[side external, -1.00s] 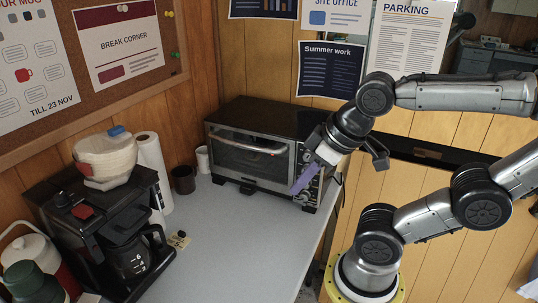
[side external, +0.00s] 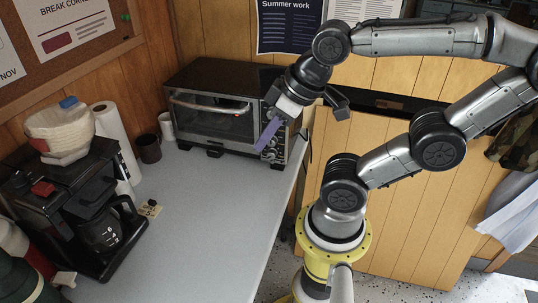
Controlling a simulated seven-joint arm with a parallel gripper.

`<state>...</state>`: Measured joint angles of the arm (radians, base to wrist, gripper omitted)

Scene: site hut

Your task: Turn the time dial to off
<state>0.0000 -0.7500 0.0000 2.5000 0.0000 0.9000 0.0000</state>
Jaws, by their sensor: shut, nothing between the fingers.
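The toaster oven (side external: 225,72) is black and silver and stands at the back of the grey counter. Its door is closed, and a reddish glow shows behind the glass. Its control panel (side external: 280,157) is at the right end of the front. A round dial (side external: 268,155) shows low on the panel. The upper dials are partly hidden by my gripper, and no dial markings can be read. My gripper (side external: 259,147) has purple fingers, which are shut and empty. They point down and left in front of the panel. I cannot tell whether they touch a dial.
A black coffee maker (side external: 80,190) with a glass jug and paper filters on top stands at the left. A paper towel roll (side external: 118,135), a dark mug (side external: 149,149) and a white cup (side external: 167,126) stand near the wall. The counter (side external: 205,215) before the oven is clear.

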